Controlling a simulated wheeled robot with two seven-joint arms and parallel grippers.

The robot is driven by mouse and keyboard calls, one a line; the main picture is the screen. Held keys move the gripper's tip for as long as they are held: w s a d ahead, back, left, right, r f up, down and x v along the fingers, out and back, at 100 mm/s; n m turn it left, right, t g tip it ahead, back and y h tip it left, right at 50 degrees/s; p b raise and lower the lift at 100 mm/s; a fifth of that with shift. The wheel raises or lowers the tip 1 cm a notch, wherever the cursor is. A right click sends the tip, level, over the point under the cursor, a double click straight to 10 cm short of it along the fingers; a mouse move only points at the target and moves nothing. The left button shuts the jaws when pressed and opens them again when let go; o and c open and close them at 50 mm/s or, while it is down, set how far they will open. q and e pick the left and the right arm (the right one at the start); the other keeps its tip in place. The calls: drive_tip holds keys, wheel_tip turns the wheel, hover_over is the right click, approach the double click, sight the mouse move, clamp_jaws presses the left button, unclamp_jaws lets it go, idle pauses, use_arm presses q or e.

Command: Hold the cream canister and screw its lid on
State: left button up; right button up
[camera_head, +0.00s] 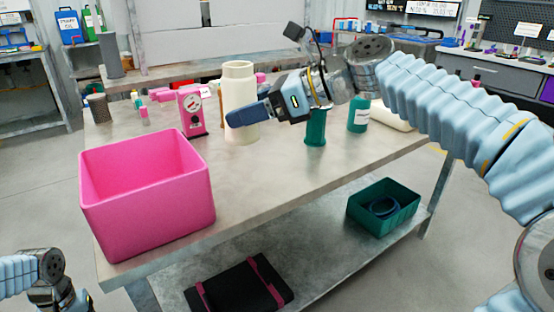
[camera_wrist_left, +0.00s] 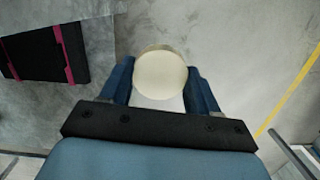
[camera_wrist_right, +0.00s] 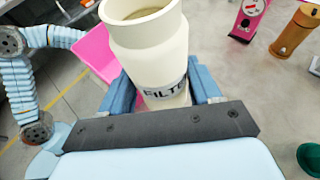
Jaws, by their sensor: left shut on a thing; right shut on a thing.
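The cream canister (camera_head: 240,92) stands upright over the workbench in the head view, its open mouth at the top. My right gripper (camera_head: 246,116) is shut around its body. In the right wrist view the canister (camera_wrist_right: 152,50) sits between the fingers (camera_wrist_right: 160,90), with a dark label partly covered. I cannot tell whether its base touches the bench. My left gripper (camera_wrist_left: 161,88) is shut on a round cream lid (camera_wrist_left: 160,74), held over the floor and away from the canister. The left fingers and lid are outside the head view, where only my arm shows at lower left.
A pink bin (camera_head: 150,205) stands on the bench's front left. A pink gauge device (camera_head: 192,110) is left of the canister, green bottles (camera_head: 358,115) to its right. A green crate (camera_head: 383,208) and a black folder-like item (camera_head: 238,290) lie on the lower shelf.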

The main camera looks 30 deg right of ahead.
drive_tip(key=w+d+f, duration=0.4)
drive_tip(key=w+d, duration=0.1)
drive_tip(key=d, duration=0.3)
hover_over(283, 164)
drive_tip(key=f, duration=0.5)
drive_tip(key=shift+s+a+b, duration=0.2)
drive_tip(key=shift+a+b, duration=0.1)
drive_tip(key=shift+w+d+f, duration=0.1)
drive_tip(key=shift+d+f, duration=0.05)
drive_tip(key=shift+f, duration=0.05)
drive_tip(key=shift+w+d+f+b, duration=0.1)
drive_tip(key=shift+f+b, duration=0.1)
drive_tip(key=shift+f, duration=0.7)
drive_tip(key=shift+d+f+b, duration=0.1)
drive_tip(key=shift+f+b, duration=0.05)
drive_tip(key=shift+f, duration=0.7)
drive_tip(key=shift+f, duration=0.15)
drive_tip(key=o, duration=1.5)
